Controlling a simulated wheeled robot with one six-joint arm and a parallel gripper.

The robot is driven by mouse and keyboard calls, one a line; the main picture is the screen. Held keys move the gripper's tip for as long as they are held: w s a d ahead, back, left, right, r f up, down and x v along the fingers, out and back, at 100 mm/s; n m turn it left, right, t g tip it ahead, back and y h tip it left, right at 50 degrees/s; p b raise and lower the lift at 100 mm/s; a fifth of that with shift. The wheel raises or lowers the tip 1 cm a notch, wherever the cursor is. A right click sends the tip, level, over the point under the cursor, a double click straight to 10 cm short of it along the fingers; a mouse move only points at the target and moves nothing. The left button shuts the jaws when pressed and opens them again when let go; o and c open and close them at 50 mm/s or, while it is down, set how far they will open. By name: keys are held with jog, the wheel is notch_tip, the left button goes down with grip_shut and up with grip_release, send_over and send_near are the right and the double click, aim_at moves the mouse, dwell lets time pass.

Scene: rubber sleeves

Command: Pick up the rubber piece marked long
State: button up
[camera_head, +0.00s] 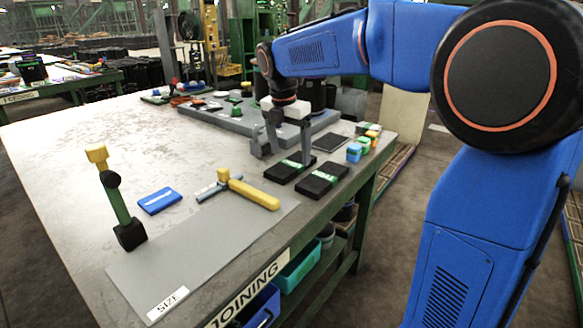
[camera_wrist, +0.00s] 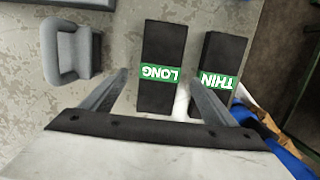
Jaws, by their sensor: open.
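The rubber piece marked LONG (camera_wrist: 158,95) is a black block with a green and white label, lying flat on the table. In the wrist view it lies between my two fingers, its label upside down. In the head view it appears to be the left one of two black blocks (camera_head: 284,172). A similar black block marked THIN (camera_wrist: 226,52) lies just right of it, and also shows in the head view (camera_head: 322,181). My gripper (camera_head: 280,150) is open and empty, pointing down over LONG; contact cannot be told. It also shows in the wrist view (camera_wrist: 160,90).
A grey block-like part (camera_wrist: 72,62) stands left of LONG in the wrist view. Small coloured blocks (camera_head: 363,145) stand near the right table edge. The left table surface is clear.

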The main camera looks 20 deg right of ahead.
aim_at(292, 163)
jog(key=shift+w+d+f, duration=0.1)
jog(key=shift+d+f, duration=0.05)
jog(key=shift+f, duration=0.75)
jog(key=shift+w+d+f, duration=0.1)
jog(key=shift+f, duration=0.8)
jog(key=c, duration=1.3)
jog(key=shift+r, duration=0.1)
